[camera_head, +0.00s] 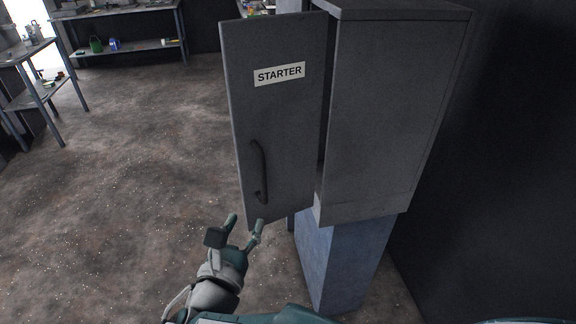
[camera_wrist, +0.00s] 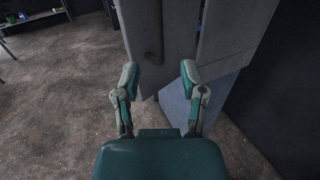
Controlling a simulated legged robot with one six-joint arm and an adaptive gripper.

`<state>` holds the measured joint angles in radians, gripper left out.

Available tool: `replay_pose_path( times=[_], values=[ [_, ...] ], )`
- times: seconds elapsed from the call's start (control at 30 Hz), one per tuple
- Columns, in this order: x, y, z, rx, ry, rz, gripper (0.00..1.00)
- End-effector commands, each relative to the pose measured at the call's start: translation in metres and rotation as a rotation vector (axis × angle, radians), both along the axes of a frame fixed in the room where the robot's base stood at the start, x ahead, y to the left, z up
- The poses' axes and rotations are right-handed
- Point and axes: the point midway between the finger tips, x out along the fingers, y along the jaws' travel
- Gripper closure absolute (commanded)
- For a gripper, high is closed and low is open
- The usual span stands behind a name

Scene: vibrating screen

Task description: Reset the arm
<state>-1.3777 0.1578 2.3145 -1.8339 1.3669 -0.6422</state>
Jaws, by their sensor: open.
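My gripper (camera_head: 246,226) is open and empty, low in front of the cabinet door in the head view. Its two spread fingers also show in the wrist view (camera_wrist: 158,78), with nothing between them. The grey door (camera_head: 280,125) carries a white STARTER label (camera_head: 279,74) and a dark curved handle (camera_head: 259,172). The door stands ajar from the grey cabinet (camera_head: 395,115), with a dark gap along its right edge. The fingers appear below the handle and apart from it. The inside of the cabinet is hidden.
A blue-grey pedestal (camera_head: 343,258) stands under the cabinet. A dark wall (camera_head: 500,150) is close on the right. A metal table (camera_head: 30,50) stands at far left and a shelf unit (camera_head: 130,48) at the back. The speckled floor at left is clear.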

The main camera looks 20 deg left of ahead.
Motion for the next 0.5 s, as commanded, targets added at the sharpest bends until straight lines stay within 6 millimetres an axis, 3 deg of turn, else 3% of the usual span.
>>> replay_pose_path(
  times=[0.17, 0.27, 0.37, 0.5],
  values=[
    [0.001, -0.001, 0.0, 0.003, 0.002, -0.004, 0.46],
    [0.013, -0.018, 0.002, 0.041, 0.033, -0.064, 0.46],
    [0.038, -0.064, 0.004, 0.142, 0.108, -0.217, 0.46],
    [0.064, -0.148, 0.002, 0.369, 0.238, -0.503, 0.46]
  ],
)
